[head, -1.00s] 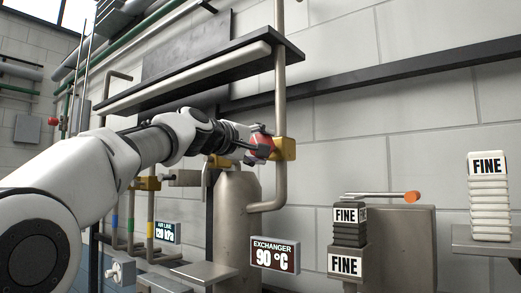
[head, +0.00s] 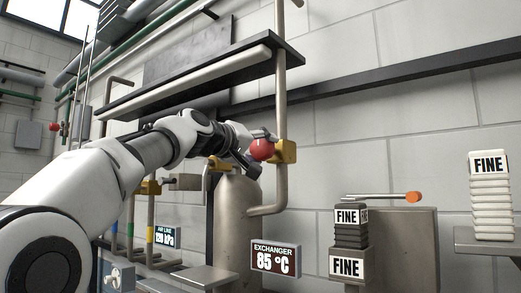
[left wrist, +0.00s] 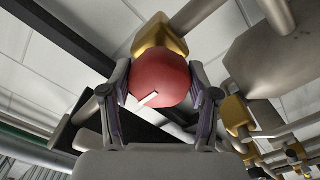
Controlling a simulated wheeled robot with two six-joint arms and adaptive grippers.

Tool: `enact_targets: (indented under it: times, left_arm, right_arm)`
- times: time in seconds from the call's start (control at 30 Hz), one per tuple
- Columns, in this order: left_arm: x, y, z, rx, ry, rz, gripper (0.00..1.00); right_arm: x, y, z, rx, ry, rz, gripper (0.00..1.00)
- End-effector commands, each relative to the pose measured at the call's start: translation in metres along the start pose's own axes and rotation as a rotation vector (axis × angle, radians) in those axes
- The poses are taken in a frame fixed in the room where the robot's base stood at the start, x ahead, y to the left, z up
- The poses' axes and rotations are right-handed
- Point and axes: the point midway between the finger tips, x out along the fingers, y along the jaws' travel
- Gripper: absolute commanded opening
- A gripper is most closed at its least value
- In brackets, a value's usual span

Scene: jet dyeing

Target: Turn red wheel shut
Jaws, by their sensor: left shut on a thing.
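The red wheel (head: 262,150) sits on a yellow valve body (head: 285,152) on a vertical pipe in the head view. In the left wrist view the red wheel (left wrist: 160,79) fills the space between the fingers, with a pale mark on its face and the yellow body (left wrist: 160,36) behind it. My left gripper (head: 260,152) is shut on the wheel, with one finger on each side of it in the left wrist view (left wrist: 162,97). My right gripper is in neither view.
The exchanger display (head: 275,259) reads 85 °C. The air line display (head: 167,236) stands at its left. A dark shelf (head: 190,75) hangs above my left arm. A lever with an orange end (head: 412,197) and stacks labelled FINE (head: 489,200) stand at the right.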

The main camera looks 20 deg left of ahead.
Motion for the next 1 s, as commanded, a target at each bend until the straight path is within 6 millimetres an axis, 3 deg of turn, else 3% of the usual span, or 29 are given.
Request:
enact_targets:
  times: [0.17, 0.2, 0.27, 0.67, 1.0]
  left_arm:
    - [-0.002, 0.003, -0.003, 0.003, 0.008, 0.004, 0.26]
    - [-0.002, 0.003, -0.003, 0.003, 0.008, 0.004, 0.64]
    - [-0.001, 0.002, -0.003, 0.002, 0.007, 0.003, 0.85]
    - [-0.005, 0.001, -0.001, 0.001, 0.001, 0.000, 0.85]
    - [-0.061, 0.001, -0.001, -0.001, 0.003, 0.001, 0.85]
  right_arm:
    - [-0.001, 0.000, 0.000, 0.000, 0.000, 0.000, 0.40]
    - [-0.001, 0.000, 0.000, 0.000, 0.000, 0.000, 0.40]
    - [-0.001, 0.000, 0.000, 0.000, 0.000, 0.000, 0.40]
    - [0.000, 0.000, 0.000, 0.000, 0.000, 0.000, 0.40]
    - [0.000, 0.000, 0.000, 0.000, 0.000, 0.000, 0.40]
